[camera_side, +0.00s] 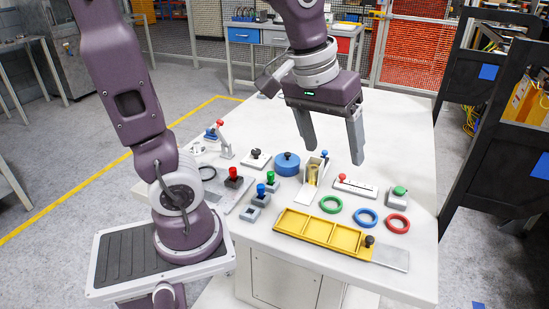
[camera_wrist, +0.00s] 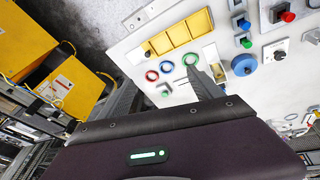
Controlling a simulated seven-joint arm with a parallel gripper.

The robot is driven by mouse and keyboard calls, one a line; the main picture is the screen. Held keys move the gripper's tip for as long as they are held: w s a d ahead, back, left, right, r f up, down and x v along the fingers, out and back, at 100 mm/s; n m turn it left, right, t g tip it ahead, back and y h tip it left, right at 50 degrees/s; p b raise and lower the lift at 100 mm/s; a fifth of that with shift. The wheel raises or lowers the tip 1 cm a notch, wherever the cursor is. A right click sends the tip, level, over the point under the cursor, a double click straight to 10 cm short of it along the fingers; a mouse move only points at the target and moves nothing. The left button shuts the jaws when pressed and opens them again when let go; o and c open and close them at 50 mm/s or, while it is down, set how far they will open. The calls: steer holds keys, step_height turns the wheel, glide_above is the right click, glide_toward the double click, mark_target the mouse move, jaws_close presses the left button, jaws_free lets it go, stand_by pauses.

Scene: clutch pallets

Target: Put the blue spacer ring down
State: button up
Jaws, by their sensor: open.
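The blue spacer ring (camera_side: 357,218) lies flat on the white table, between the green ring (camera_side: 321,205) and the red ring (camera_side: 387,223). In the wrist view the blue ring (camera_wrist: 161,67) shows clear of my fingers, with the red ring (camera_wrist: 147,76) and green ring (camera_wrist: 184,60) on either side. My gripper (camera_side: 334,153) is open and empty, its fingers pointing down well above the table. In the side view it hangs above and behind the rings. Both fingers also show in the wrist view (camera_wrist: 160,93), wide apart.
A yellow three-compartment tray (camera_side: 320,231) with a black knob lies in front of the rings. Behind them are a white slider strip (camera_side: 355,188), a green button box (camera_side: 399,192) and a blue round knob (camera_side: 287,164). The table's back right is clear.

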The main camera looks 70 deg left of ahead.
steer(key=shift+o, duration=0.3)
steer(key=s+d+m+t, duration=0.1)
steer(key=s+m, duration=0.4)
steer(key=s, duration=0.5)
steer(key=shift+s+r+t, duration=0.25)
steer(key=shift+s+t, duration=0.1)
steer(key=shift+t, duration=0.05)
steer(key=shift+o, duration=0.3)
steer(key=shift+s+f+m, duration=0.15)
steer(key=shift+s+m, duration=0.15)
steer(key=shift+s, duration=0.05)
